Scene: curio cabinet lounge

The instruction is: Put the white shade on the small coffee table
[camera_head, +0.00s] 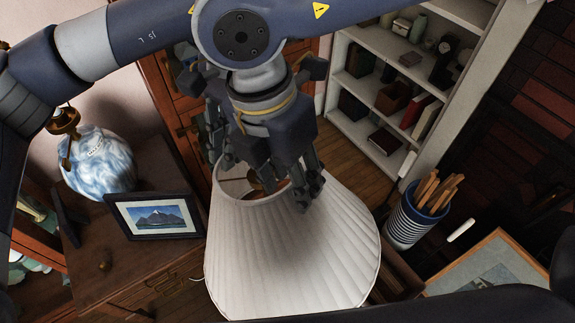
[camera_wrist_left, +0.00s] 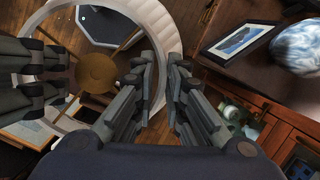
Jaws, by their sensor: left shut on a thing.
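The white shade (camera_head: 295,250) is a pleated, tapered lampshade with an open narrow end. It fills the lower middle of the head view, tilted. My left gripper (camera_head: 290,182) is shut on the shade's wall at the narrow rim. In the left wrist view, the shade (camera_wrist_left: 150,25) shows as a pale ring, and the gripper (camera_wrist_left: 164,65) has its fingers against the rim's right side. The shade hides what lies below it. I cannot make out a small coffee table for sure. My right gripper is not in view.
A brown cabinet (camera_head: 120,262) at left bears a framed mountain picture (camera_head: 155,217) and a blue-white vase lamp (camera_head: 98,165). A white bookshelf (camera_head: 395,100) stands behind. A striped pot (camera_head: 412,222) of rolled items and a framed picture (camera_head: 490,268) are at right. Wooden floor (camera_head: 355,180) shows between.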

